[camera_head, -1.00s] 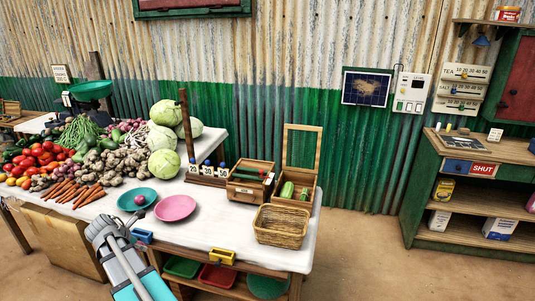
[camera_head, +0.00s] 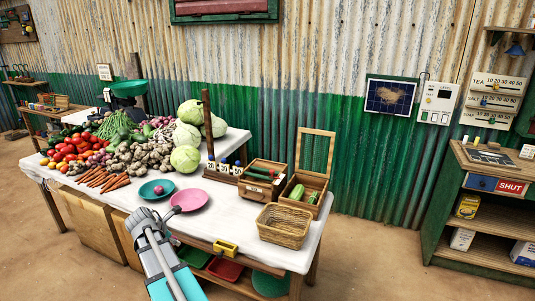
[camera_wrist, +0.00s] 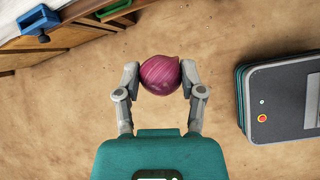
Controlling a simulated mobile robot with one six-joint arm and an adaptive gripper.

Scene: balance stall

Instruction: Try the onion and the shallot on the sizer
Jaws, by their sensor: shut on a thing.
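My gripper (camera_wrist: 160,80) is shut on a round, purple-red onion (camera_wrist: 160,73), gripped between its two fingers above the bare floor in the wrist view. In the head view my gripper (camera_head: 172,213) is in front of the table's near edge, and the onion is not clear there. A small pinkish bulb, perhaps the shallot (camera_head: 159,190), lies on the teal plate (camera_head: 146,193). A pink plate (camera_head: 190,201) is to its right. A wooden box with a green and red top (camera_head: 262,181) stands farther right; I cannot tell whether it is the sizer.
Vegetables are heaped on the table's left, with cabbages (camera_head: 186,158) behind. A wicker basket (camera_head: 283,226) and an open box of green vegetables (camera_head: 303,193) are at the right end. Shelves (camera_head: 480,215) stand far right. The floor between is clear.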

